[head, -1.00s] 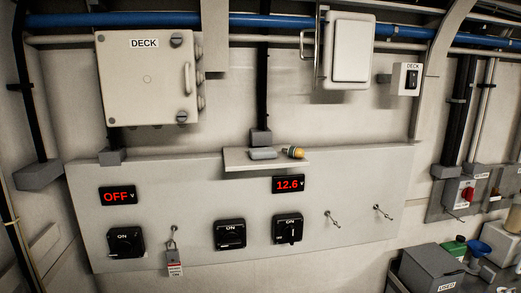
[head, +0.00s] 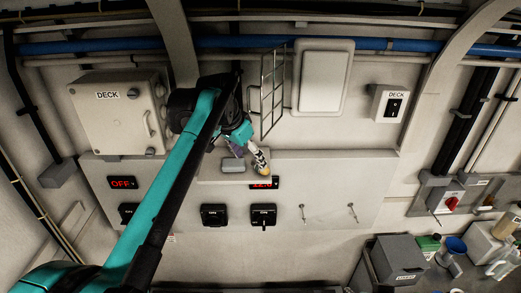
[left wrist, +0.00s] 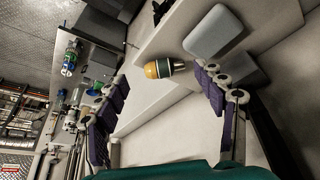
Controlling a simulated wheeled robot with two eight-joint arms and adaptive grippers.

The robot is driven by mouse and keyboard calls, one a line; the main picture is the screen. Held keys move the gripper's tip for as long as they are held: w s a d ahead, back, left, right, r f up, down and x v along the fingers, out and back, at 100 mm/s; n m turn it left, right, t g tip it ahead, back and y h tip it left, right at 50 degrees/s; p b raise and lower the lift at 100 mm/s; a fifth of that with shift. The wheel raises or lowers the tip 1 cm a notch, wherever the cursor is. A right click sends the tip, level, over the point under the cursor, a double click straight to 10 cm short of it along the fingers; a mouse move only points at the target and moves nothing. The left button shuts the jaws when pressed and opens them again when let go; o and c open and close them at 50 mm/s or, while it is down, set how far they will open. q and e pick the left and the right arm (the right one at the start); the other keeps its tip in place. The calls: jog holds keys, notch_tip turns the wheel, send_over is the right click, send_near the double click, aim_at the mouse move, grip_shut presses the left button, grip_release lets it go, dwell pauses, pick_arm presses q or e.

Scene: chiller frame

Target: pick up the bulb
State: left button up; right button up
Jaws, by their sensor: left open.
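The bulb (head: 265,173), with a yellow-orange end, lies on a small wall shelf (head: 208,176) beside a grey block (head: 233,165). In the left wrist view the bulb (left wrist: 158,69) shows its orange dome, dark green band and silvery base pointing right. My left gripper (head: 250,154) is over the shelf, close to the bulb, and partly hides it in the head view. Its purple-padded fingers (left wrist: 160,82) are spread apart, with the bulb appearing between and just beyond their tips. Nothing is held. My right gripper is out of view.
A wire guard (head: 272,90) stands out from the wall beside a white fixture (head: 323,77), close to my left wrist. A DECK box (head: 118,110) is left of my arm. Switches and hooks sit below the shelf. A grey bin (head: 396,260) stands at lower right.

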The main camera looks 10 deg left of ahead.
pick_arm(q)
jog(key=shift+m, duration=0.3)
jog(key=w+f, duration=0.1)
jog(key=f, duration=0.1)
jog(key=w+d+f+p, duration=0.1)
jog(key=w, duration=0.1)
jog(key=w+d+f+p, duration=0.1)
jog(key=f, duration=0.1)
jog(key=shift+w+d+f, duration=0.1)
jog(key=shift+w+f, duration=0.1)
jog(key=shift+f, duration=0.1)
jog(key=shift+s, duration=0.1)
jog(key=c, duration=0.9)
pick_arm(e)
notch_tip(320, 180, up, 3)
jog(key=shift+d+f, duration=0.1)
pick_arm(q)
jog(key=shift+o, duration=0.2)
jog(key=shift+r, duration=0.2)
